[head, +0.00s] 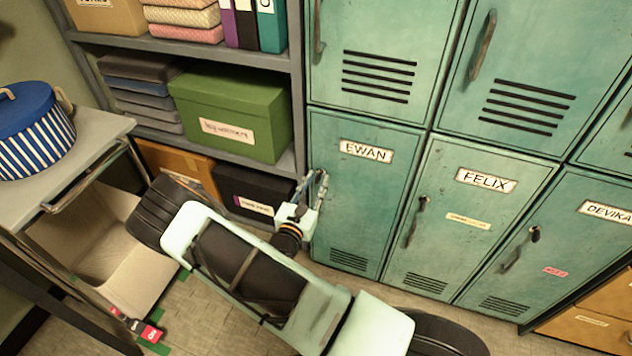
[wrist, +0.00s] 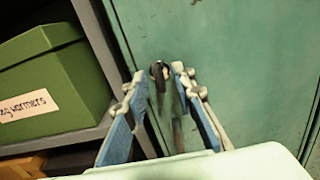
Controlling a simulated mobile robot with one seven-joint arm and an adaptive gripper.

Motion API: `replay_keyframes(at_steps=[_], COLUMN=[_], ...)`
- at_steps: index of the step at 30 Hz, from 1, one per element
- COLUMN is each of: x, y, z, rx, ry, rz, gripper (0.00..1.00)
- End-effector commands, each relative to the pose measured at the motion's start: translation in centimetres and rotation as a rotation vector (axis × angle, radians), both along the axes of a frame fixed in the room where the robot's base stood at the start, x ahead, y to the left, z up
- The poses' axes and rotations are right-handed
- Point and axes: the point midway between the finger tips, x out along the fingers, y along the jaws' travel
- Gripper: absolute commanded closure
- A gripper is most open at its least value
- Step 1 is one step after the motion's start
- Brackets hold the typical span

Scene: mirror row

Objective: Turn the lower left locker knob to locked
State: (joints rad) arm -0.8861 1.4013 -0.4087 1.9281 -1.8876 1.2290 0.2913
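The lower left locker (head: 362,205) is a teal door labelled EWAN, with vent slots near its bottom. My gripper (head: 314,188) is at the door's left edge and covers its knob in the head view. In the wrist view, the small dark knob (wrist: 158,72) shows on the door near its left edge. My gripper (wrist: 154,82) is open there, with its two fingers apart. The knob appears between the fingertips, closer to the right one. I cannot tell whether either finger touches it. The way the knob points is unclear.
Lockers FELIX (head: 467,215) and DEVIKA (head: 560,250) stand to the right, each with a dark knob and handle. A shelf with a green box (head: 232,112) adjoins on the left. A cart (head: 65,170) bears a blue striped round box (head: 35,130).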

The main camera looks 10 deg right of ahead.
Motion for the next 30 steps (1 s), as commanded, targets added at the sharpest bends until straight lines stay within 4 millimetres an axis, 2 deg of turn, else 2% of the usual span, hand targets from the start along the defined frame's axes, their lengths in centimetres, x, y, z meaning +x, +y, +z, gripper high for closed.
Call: replay_keyframes(at_steps=[5, 12, 18, 23, 30], x=[-1.8, -6.3, -9.1, -10.2, -10.3], y=[1.2, 3.9, 5.4, 5.9, 5.9], z=[-0.1, 0.0, 0.0, 0.0, 0.0], rx=[0.001, 0.001, 0.001, 0.0, 0.0], ry=[0.003, 0.002, 0.0, 0.001, 0.0], rz=[0.003, 0.004, 0.003, 0.001, 0.0], gripper=[0.76, 0.76, 0.76, 0.76, 0.76])
